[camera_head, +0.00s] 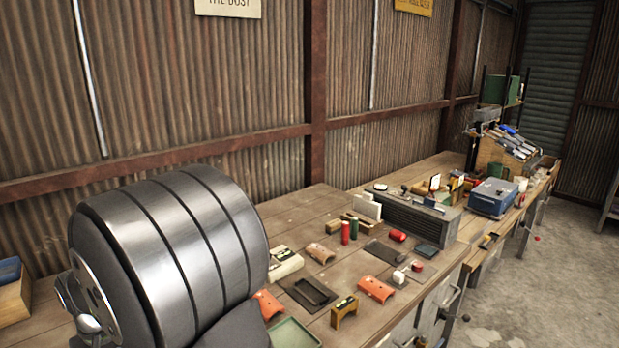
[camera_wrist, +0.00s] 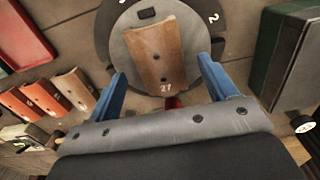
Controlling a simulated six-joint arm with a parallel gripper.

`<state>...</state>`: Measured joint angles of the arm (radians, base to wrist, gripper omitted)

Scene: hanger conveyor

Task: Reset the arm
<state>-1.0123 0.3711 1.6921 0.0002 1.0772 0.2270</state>
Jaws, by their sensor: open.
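My gripper (camera_wrist: 162,70) shows in the wrist view with its two blue fingers spread apart. Nothing is clamped between them. Beyond the fingertips, a tan curved block (camera_wrist: 155,50) with dark holes lies on a round grey disc (camera_wrist: 118,47). The disc has a dark rim with white number marks, and a "27" shows at the block's near end. The fingers appear to be on either side of the block's near end, apart from it; the height gap is hard to judge. My gripper is not visible in the head view, where a large banded metal part of my arm fills the left.
In the wrist view, orange curved blocks (camera_wrist: 20,104) and a red tray (camera_wrist: 22,38) lie left; a dark green box (camera_wrist: 290,55) stands right. In the head view, the wooden bench (camera_head: 290,207) holds small parts, a grey case (camera_head: 405,215) and a blue box (camera_head: 492,197).

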